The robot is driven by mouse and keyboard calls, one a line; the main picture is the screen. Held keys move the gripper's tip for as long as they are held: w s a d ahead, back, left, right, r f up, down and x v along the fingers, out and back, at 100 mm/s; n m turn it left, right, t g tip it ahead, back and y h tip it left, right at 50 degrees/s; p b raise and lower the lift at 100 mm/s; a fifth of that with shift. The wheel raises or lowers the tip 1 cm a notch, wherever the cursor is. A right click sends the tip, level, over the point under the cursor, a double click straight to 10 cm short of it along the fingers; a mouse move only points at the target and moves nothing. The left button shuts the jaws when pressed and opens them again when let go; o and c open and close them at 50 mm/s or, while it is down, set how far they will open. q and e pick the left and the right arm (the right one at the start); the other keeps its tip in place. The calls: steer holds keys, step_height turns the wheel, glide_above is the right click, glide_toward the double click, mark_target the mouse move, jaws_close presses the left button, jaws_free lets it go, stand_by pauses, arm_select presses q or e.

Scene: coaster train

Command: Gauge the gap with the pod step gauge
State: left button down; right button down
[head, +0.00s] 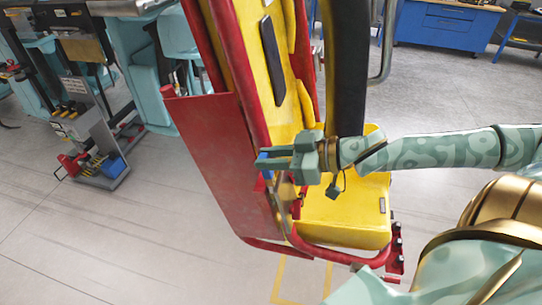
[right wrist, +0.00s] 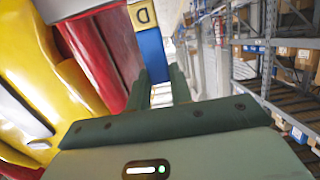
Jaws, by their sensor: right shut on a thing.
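The coaster car, with a yellow seat (head: 340,218) and a red side panel (head: 215,150), stands tilted in the middle of the head view. My right gripper (head: 270,158) is at the red edge beside the yellow seat back. It is shut on a blue and yellow step gauge (right wrist: 152,52), whose yellow end bears a letter D. Only a small blue part of the gauge shows in the head view. The red body (right wrist: 100,55) is left of the gauge in the right wrist view; I cannot tell whether they touch. My left gripper is out of view.
A tool cart (head: 92,140) with coloured items stands at the left, beside teal machinery (head: 145,75). A blue cabinet (head: 440,25) is at the back right. Shelves with boxes (right wrist: 290,60) show in the right wrist view. Grey floor lies open around the car.

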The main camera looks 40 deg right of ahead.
mark_target(269, 176)
steer(key=shift+s+d+f+p, duration=0.1)
steer(key=shift+f+p, duration=0.05)
steer(key=shift+f, duration=0.5)
steer(key=shift+s+d+f+p, duration=0.1)
steer(key=shift+f+p, duration=0.05)
steer(key=shift+f, duration=0.5)
stand_by(5.9)
